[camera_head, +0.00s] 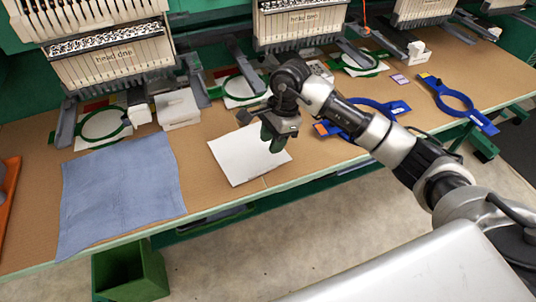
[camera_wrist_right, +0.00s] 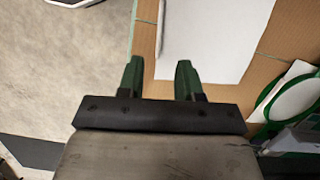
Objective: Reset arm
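My right gripper (camera_head: 272,138) is above a white sheet (camera_head: 240,165) on the brown worktable, near the table's front edge. In the right wrist view its two green fingers (camera_wrist_right: 158,75) stand apart with nothing between them. The white sheet (camera_wrist_right: 215,40) shows ahead of and below the fingers, and I see no grip on it. My right arm reaches in from the right of the head view. My left gripper is not in view.
A blue cloth (camera_head: 120,190) lies at the table's left front. Embroidery machines (camera_head: 110,65) line the back. Green hoops (camera_head: 103,125) sit below them; blue hoops (camera_head: 456,102) lie at the right. A green bin (camera_head: 130,275) stands below the front edge.

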